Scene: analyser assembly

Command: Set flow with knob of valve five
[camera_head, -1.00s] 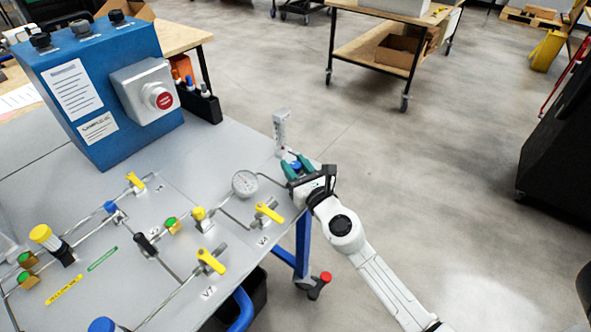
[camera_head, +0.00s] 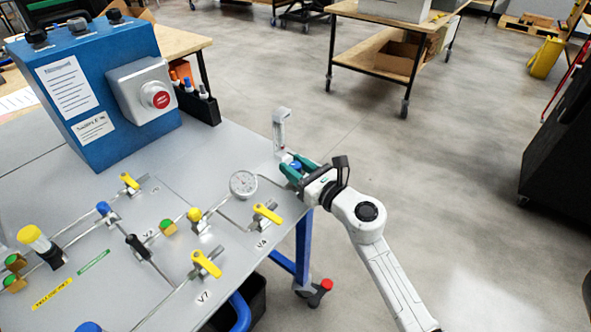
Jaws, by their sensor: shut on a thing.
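A small blue knob (camera_head: 295,165) sits at the far right corner of the grey panel (camera_head: 221,152), at the foot of a clear upright flow tube (camera_head: 281,130). My gripper (camera_head: 296,167) reaches in from the right, with its green fingers on either side of the knob, shut on it. The fingers hide part of the knob and its mount. No valve-five label can be read beside it.
A round gauge (camera_head: 243,184) stands just left of the knob. Yellow-handled valves (camera_head: 267,213) and (camera_head: 206,264) and thin pipes cover the panel's front. A blue control box (camera_head: 85,90) with a red button stands at the back left. Open floor lies to the right.

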